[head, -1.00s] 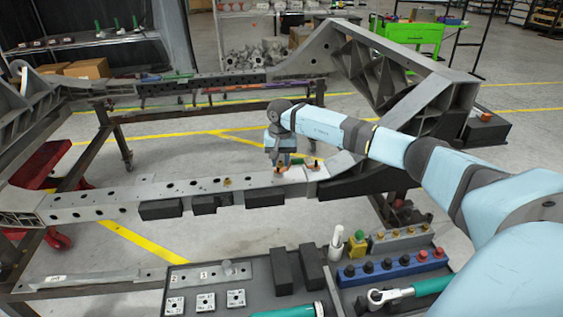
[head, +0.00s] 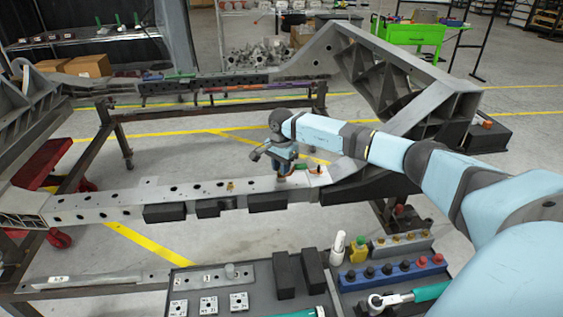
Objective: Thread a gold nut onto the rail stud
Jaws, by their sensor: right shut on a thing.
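The long grey rail (head: 130,200) runs across the middle of the head view, with a row of dark holes. A small gold piece (head: 230,185) sits on its top. A short dark stud (head: 318,169) stands near the rail's right end, on a pale patch. My right gripper (head: 281,177) points down just above the rail, left of that stud. It is shut on a small gold-orange thing, which looks like a gold nut but is mostly hidden. Whether it touches the rail or a stud, I cannot tell. My left gripper is not in view.
Several gold pieces sit in a grey holder (head: 417,243) at the front right. A blue rack (head: 350,281) with dark and red knobs, a white bottle (head: 338,248) and a green-handled wrench (head: 430,291) are close by. Black blocks (head: 267,202) line the rail's front side.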

